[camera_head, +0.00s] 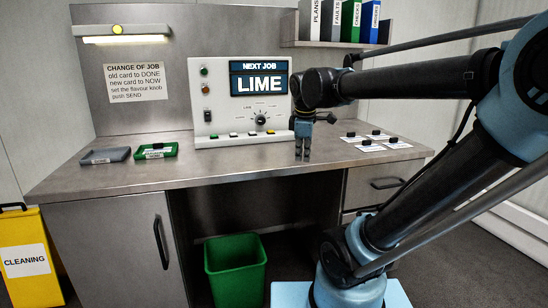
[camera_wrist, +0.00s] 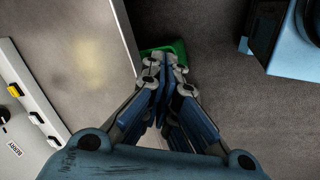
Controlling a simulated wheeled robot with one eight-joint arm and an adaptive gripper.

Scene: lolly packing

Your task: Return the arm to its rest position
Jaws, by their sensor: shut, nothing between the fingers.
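My gripper (camera_head: 303,156) hangs pointing down in the head view, near the front edge of the desk and to the right of the control panel. It is shut and empty. In the wrist view, its fingers (camera_wrist: 165,68) meet in front of a green bin lying far below. My arm reaches in from the right, bent, with its upper link nearly level above the desk. The control panel (camera_head: 219,105) stands on the desk with a screen (camera_head: 259,78) reading NEXT JOB LIME. Its edge with buttons shows at the left of the wrist view (camera_wrist: 38,118).
The steel desk (camera_head: 250,160) holds a grey tray (camera_head: 105,156), a green tray (camera_head: 157,150) and several white cards with black knobs (camera_head: 371,147). A green bin (camera_head: 236,275) stands below. A shelf with binders (camera_head: 337,43) hangs above. A yellow CLEANING bin (camera_head: 26,258) is at left.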

